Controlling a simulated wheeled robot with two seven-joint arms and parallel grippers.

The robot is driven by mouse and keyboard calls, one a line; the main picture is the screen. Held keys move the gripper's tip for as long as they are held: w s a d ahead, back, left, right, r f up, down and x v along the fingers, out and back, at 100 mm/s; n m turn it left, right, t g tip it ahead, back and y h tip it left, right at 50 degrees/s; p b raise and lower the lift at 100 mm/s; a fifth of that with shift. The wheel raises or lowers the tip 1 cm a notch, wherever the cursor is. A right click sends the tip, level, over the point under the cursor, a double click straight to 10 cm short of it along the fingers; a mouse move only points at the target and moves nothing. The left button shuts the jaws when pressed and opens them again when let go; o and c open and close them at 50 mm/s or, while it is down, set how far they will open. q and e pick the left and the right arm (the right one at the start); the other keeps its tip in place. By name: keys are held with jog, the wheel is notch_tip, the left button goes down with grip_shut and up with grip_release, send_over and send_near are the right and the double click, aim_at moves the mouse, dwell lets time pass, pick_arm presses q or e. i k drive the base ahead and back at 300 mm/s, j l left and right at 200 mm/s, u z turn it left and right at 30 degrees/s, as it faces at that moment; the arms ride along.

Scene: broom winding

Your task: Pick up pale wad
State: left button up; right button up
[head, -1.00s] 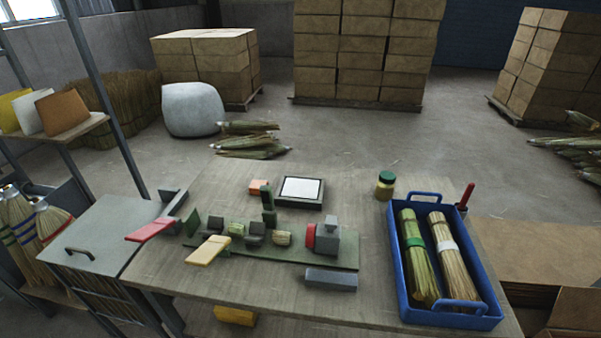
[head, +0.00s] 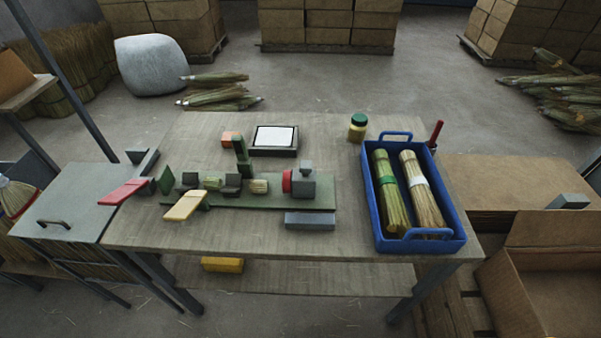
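A small pale straw wad (head: 259,186) lies on the long green base of the bench fixture (head: 320,203), between a dark grey block (head: 232,183) and the red-faced grey block (head: 303,183). A greener wad (head: 210,183) sits further left on the same base, between dark blocks. A dark green post (head: 242,155) stands just behind and left of the pale wad. Neither of my grippers can be made out in the head view.
A blue tray (head: 378,218) with two straw bundles stands at the table's right. A black-framed white pad (head: 274,152), an orange block (head: 230,138) and a jar (head: 357,127) are behind the fixture. A yellow lever (head: 184,205) and grey bar (head: 310,221) are in front.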

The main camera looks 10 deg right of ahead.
aim_at(258, 187)
jog(key=k+j+u, duration=0.15)
jog(key=j, duration=0.45)
jog(key=k+j+u, duration=0.15)
jog(key=j, duration=0.45)
jog(key=j+u, duration=0.15)
jog(key=j, duration=0.5)
jog(key=i+l+z, duration=0.1)
jog(key=l+z, duration=0.3)
jog(key=i+l+z, duration=0.15)
jog(key=z, duration=0.2)
jog(key=i+l+z, duration=0.15)
jog(key=z, duration=0.25)
jog(key=i+l+z, duration=0.2)
jog(key=z, duration=0.15)
